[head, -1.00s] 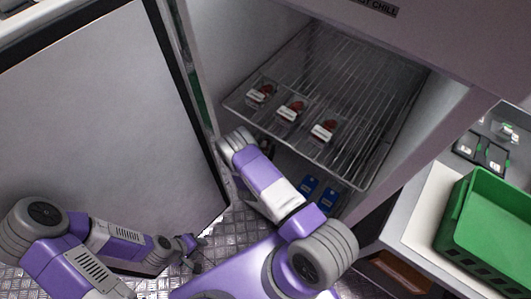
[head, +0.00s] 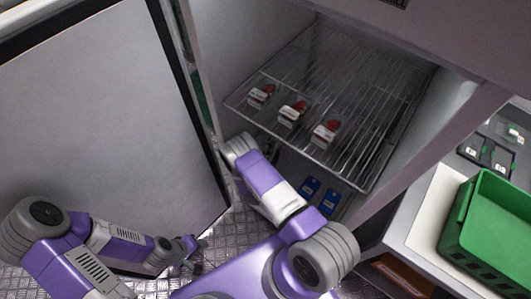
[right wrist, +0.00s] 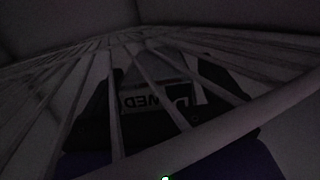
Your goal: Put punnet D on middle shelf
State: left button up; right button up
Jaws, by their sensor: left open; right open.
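In the right wrist view, a printed label (right wrist: 160,103) with a letter D and turned lettering shows dimly beyond the wire bars, apparently on a punnet. My right gripper (right wrist: 158,78) shows there as dark fingers on both sides of the label, open; the dark hides whether they touch anything. In the head view its hand is hidden behind my right arm, below the wire shelf's left front. My left gripper (head: 197,251) is open and empty low over the floor.
The chiller's open door (head: 95,125) stands at the left. Blue flat items (head: 309,187) lie below the wire shelf. A green crate (head: 495,235) stands on a white counter (head: 425,215) at the right. The wire shelf's back and right are clear.

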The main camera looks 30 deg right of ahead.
jog(key=p+v, duration=0.3)
jog(key=v, duration=0.9)
jog(key=shift+p, duration=0.35)
jog(key=shift+r, duration=0.1)
